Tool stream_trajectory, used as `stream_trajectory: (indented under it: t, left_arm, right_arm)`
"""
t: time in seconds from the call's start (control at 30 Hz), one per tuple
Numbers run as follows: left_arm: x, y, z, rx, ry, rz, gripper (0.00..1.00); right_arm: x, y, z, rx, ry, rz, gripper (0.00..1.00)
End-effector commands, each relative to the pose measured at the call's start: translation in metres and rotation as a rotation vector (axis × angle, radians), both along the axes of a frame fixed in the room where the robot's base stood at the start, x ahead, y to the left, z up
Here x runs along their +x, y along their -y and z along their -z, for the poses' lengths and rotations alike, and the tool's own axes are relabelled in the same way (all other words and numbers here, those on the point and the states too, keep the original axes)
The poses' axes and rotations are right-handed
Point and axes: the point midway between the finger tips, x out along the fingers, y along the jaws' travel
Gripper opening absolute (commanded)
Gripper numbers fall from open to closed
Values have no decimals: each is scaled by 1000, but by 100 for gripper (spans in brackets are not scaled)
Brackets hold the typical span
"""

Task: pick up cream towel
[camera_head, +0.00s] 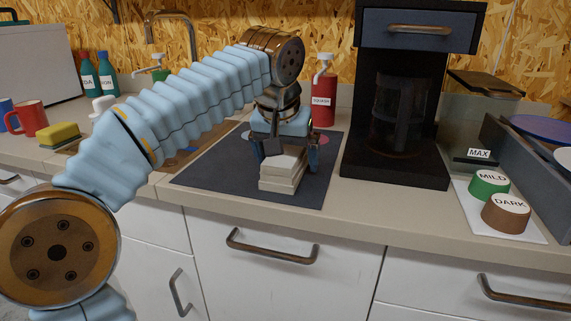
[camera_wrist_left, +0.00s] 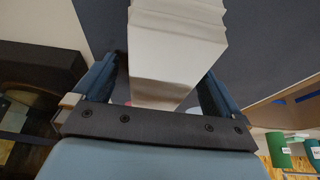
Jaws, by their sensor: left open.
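The cream towel (camera_head: 283,174) is a folded stack near the front of a dark mat (camera_head: 215,180) on the counter. My left gripper (camera_head: 285,150) points down over the towel, with its fingers apart on either side of it. In the left wrist view, the towel (camera_wrist_left: 176,45) reaches into the space between the two blue fingers of the open gripper (camera_wrist_left: 160,78). Gaps show beside the towel there, and I cannot tell whether either finger touches it. Part of the towel's back is hidden by the gripper. My right gripper is not in view.
A black coffee machine (camera_head: 400,120) stands right of the mat. A red bottle (camera_head: 323,95) is behind the mat. Green and brown lidded items (camera_head: 506,212) lie on a white board at the right. A red mug (camera_head: 32,118) and yellow sponge (camera_head: 60,133) are at the left.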

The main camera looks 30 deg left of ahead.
Motion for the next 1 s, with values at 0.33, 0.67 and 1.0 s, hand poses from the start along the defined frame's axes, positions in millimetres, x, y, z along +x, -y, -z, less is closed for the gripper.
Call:
stream_trajectory:
  t: [0.33,0.67,1.0]
  left_arm:
    - [0,0,0,0,0,0,51]
    - [0,0,-1,0,0,0,42]
    - [-7,-3,-14,0,2,0,42]
  right_arm:
    - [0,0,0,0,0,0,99]
    - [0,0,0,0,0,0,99]
    - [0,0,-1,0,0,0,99]
